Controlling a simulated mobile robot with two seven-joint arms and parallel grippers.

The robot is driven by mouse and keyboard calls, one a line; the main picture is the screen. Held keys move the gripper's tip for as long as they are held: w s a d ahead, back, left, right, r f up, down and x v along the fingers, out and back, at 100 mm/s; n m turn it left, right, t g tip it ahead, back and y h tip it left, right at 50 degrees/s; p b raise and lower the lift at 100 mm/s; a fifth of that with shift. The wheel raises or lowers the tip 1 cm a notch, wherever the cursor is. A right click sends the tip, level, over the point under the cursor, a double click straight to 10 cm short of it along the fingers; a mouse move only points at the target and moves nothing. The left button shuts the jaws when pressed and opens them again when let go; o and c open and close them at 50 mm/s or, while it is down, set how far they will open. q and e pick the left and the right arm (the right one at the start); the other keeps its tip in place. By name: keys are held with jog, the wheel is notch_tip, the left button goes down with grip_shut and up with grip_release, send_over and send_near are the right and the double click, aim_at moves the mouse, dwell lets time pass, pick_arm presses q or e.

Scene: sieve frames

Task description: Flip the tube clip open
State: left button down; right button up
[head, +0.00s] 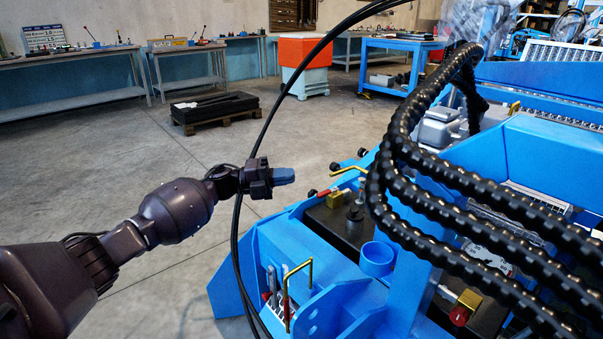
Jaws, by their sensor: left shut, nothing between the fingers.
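My left arm comes in from the left, and my left gripper (284,176) points right with its blue-grey fingers shut and empty. It is in front of the blue machine (300,245), near its upper left edge in the picture. I cannot pick out the tube clip for certain. A bent brass-coloured handle (348,169) with a red part is on the machine, right of the fingers and apart from them. Another bent brass rod (298,268) stands lower on the machine. My right gripper is out of view.
Thick black ribbed hoses (440,170) arch over the machine at the right. Thin black cables (273,110) run down close by my left gripper. A blue cup-like part (377,258) sits on the machine. Open concrete floor (150,220) lies to the left.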

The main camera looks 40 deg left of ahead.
pick_arm(q)
jog(key=v, duration=0.5)
jog(key=shift+w+a, duration=0.2)
jog(key=shift+w, duration=0.15)
dwell(0.3)
